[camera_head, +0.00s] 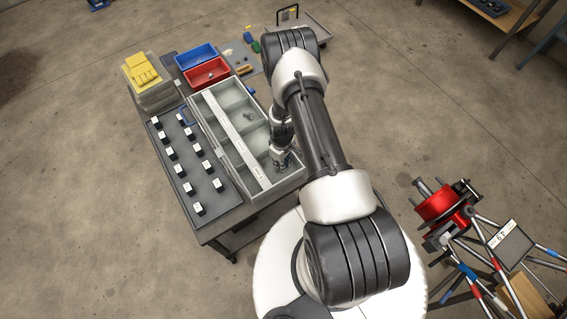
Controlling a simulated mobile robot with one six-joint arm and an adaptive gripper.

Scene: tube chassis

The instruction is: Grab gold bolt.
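My gripper (282,160) points down into the near-right compartment of the grey divided bin (226,152) on the table. Its fingers are small and partly merged with the bin's interior, so I cannot tell whether they are open or shut, or hold anything. I cannot make out a gold bolt. Whatever lies under the gripper is hidden. A tiny greyish item (248,116) lies in a compartment farther back, too small to identify.
Rows of small black-and-white blocks (189,187) stand left of the bin. Behind are a red bin (206,73), a blue bin (196,56) and yellow gloves (143,70) on a stack. A tube chassis with a red part (440,204) stands right.

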